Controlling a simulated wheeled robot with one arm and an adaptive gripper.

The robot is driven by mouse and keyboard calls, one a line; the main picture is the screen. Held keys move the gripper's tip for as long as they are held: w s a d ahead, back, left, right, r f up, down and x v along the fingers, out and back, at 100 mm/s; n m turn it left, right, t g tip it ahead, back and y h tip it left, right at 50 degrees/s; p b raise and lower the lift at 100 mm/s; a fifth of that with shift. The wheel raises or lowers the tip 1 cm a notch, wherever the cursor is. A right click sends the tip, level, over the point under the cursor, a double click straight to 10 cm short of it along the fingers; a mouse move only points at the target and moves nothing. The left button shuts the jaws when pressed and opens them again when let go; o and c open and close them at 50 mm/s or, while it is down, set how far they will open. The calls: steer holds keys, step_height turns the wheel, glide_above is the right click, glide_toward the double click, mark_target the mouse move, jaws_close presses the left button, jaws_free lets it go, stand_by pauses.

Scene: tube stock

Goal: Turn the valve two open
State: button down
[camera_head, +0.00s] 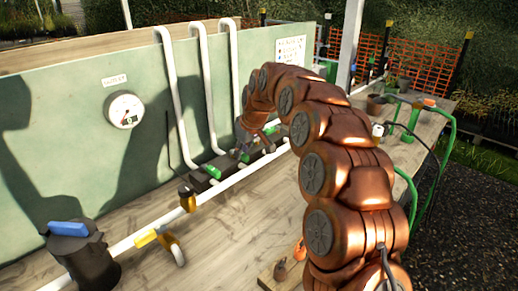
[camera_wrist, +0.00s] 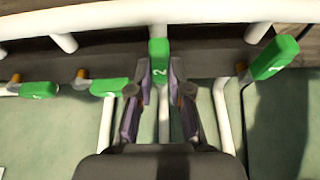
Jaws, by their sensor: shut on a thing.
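In the wrist view, several green lever handles sit along a white pipe (camera_wrist: 100,17). The handle marked 2 (camera_wrist: 159,50) stands between the fingers of my gripper (camera_wrist: 160,82), which is shut on it. This handle points across the pipe. Two handles to the left, an outer one (camera_wrist: 38,90) and a nearer one (camera_wrist: 108,87), lie about along the pipe. A handle on the right (camera_wrist: 273,60) is slanted; its mark is hard to read. In the head view my gripper is small and partly hidden by my arm, near a green handle (camera_head: 214,171).
A green panel (camera_head: 60,130) with a round gauge (camera_head: 124,109) stands behind the wooden bench (camera_head: 225,235). White vertical pipes (camera_head: 170,80) run down it. A blue-handled black part (camera_head: 75,245) and a yellow lever (camera_head: 148,238) are at front left. A green hose (camera_head: 448,125) hangs at right.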

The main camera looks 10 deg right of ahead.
steer(key=shift+f+n, duration=0.15)
steer(key=shift+n, duration=0.15)
steer(key=c, duration=1.1)
jaws_free()
steer(key=shift+w, duration=0.1)
steer(key=shift+d+r, duration=0.1)
steer(key=shift+r, duration=0.1)
steer(key=v, duration=1.1)
steer(key=shift+d+r, duration=0.15)
steer(key=shift+r, duration=0.25)
